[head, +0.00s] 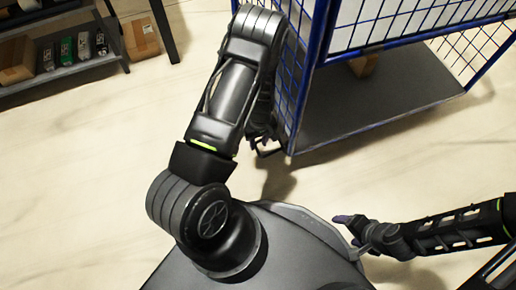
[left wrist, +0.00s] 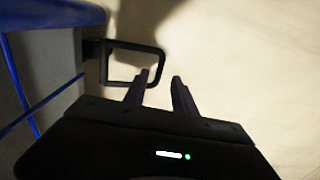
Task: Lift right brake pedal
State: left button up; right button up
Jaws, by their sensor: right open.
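A brake pedal, a black rectangular loop (left wrist: 107,64), sticks out from the lower corner of the blue cage cart in the left wrist view. It also shows in the head view (head: 268,153) as a small dark loop near the floor. My left gripper (left wrist: 158,80) is open and empty, its two fingers apart. The left finger overlaps the loop's near right corner in the picture; I cannot tell whether they touch. In the head view my left arm hides most of that gripper. My right gripper (head: 343,219) is open and empty, away from the cart at the lower right.
The blue mesh cage cart (head: 318,60) stands at the top right with a grey floor plate (head: 375,95) and a cardboard box (head: 364,65) inside. A shelf rack (head: 75,68) with boxes and bottles stands at the top left.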

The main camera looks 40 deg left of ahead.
pick_arm(q)
notch_tip(320, 180, down, 4)
jog(key=shift+f+b, duration=0.15)
jog(key=shift+b, duration=0.5)
jog(key=shift+c, duration=0.5)
grip_shut()
dwell(0.5)
